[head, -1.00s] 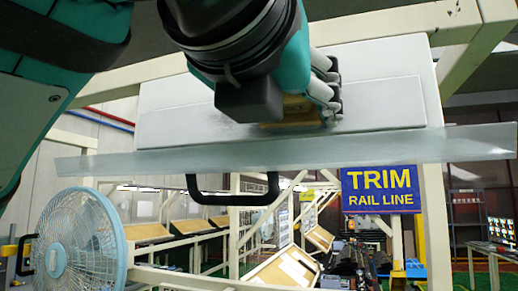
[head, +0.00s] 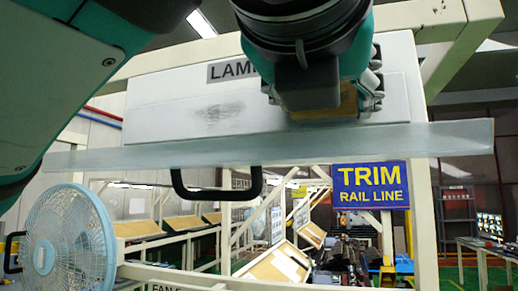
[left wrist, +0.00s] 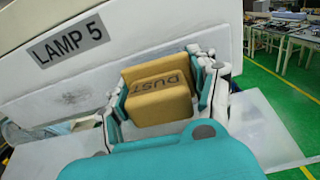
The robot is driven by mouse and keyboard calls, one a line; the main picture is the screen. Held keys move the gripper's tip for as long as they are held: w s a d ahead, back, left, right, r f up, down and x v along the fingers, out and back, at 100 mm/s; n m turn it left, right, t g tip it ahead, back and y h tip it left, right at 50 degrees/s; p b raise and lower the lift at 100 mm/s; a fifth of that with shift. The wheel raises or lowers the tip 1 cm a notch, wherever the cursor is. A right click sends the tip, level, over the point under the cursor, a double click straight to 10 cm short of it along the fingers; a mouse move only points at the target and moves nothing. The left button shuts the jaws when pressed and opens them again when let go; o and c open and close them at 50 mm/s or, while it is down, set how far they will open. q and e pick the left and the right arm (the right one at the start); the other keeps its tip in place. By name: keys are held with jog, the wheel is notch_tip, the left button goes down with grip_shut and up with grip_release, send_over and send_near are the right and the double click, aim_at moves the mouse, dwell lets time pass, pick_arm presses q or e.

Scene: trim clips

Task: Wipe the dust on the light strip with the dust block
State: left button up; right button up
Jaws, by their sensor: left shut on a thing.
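The light strip (head: 165,107) is a long white panel across the upper middle of the head view, with a LAMP label (head: 228,72). A grey dust smudge (head: 222,112) shows on its face, left of my gripper. My left gripper (head: 345,100) is at the strip's right part, shut on the tan dust block (head: 347,98). In the left wrist view the block (left wrist: 160,97) sits between the fingers with the word DUST facing the camera. The block is at the strip's face; I cannot tell if it touches. My right gripper is not in view.
A translucent ledge (head: 270,148) runs just below the strip, with a black handle (head: 215,190) under it. A cream frame (head: 418,120) surrounds the strip. A blue fan (head: 68,235) stands at lower left, and a TRIM RAIL LINE sign (head: 370,186) hangs at lower right.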

aim_at(169, 121)
pick_arm(q)
jog(key=shift+w+a, duration=1.1)
jog(key=shift+a, duration=2)
jog(key=shift+w+a, duration=1.15)
jog(key=shift+a, duration=1.9)
jog(key=shift+w+a, duration=1.1)
jog(key=shift+a, duration=2)
jog(key=shift+s+d, duration=1.15)
jog(key=shift+d, duration=2.05)
jog(key=shift+s+d, duration=1.15)
jog(key=shift+d, duration=2)
jog(key=shift+s+d, duration=1.15)
jog(key=shift+d, duration=2.05)
jog(key=shift+a, duration=0.1)
jog(key=shift+s+a, duration=0.3)
jog(key=shift+s, duration=0.25)
jog(key=shift+v, duration=2.3)
jog(key=shift+d, duration=0.1)
